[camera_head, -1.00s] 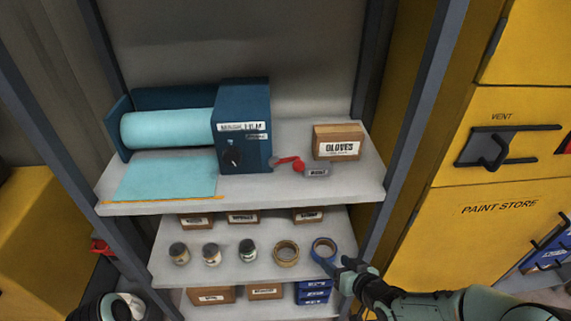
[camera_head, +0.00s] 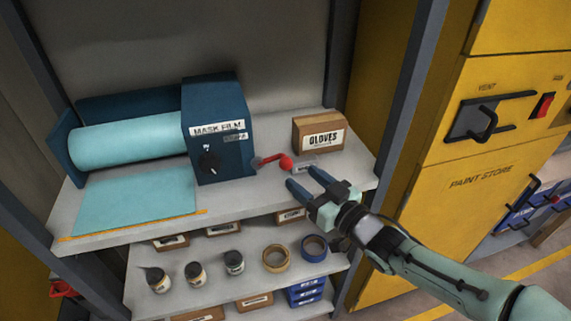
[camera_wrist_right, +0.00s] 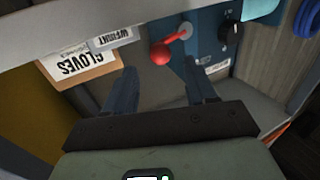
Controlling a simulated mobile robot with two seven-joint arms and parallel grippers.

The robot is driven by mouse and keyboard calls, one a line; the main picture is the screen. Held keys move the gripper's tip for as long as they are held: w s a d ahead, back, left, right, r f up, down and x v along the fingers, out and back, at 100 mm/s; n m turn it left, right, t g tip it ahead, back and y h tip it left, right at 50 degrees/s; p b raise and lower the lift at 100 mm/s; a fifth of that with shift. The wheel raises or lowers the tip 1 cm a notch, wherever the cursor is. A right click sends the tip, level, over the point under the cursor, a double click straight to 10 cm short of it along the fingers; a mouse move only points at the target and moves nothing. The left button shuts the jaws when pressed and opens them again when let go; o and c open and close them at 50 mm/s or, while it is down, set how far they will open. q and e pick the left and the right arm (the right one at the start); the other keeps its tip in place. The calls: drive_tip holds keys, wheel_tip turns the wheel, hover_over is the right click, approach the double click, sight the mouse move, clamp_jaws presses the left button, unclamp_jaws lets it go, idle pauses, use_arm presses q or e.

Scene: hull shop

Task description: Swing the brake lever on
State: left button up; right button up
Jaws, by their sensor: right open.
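The brake lever is a red arm with a red ball knob (camera_head: 285,163) on the right side of the blue mask film dispenser (camera_head: 212,130). In the head view the arm runs roughly level from its pivot to the knob. In the right wrist view the red lever (camera_wrist_right: 161,53) shows ahead of the fingers, with a clear gap. My right gripper (camera_head: 304,181) is open and empty, in front of the shelf's edge and just below and right of the knob. Its two blue fingers also show in the wrist view (camera_wrist_right: 163,88). My left gripper is out of view.
A gloves box (camera_head: 319,134) stands right of the lever, with a small grey labelled block (camera_head: 304,168) in front of it. The light blue film roll (camera_head: 128,138) lies left. The lower shelf holds jars and tape rolls (camera_head: 314,247). A yellow paint store cabinet (camera_head: 480,185) stands right.

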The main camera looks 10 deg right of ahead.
sight(290, 168)
drive_tip(key=x, duration=0.7)
drive_tip(key=shift+w, duration=0.1)
drive_tip(key=shift+a, duration=0.1)
clamp_jaws()
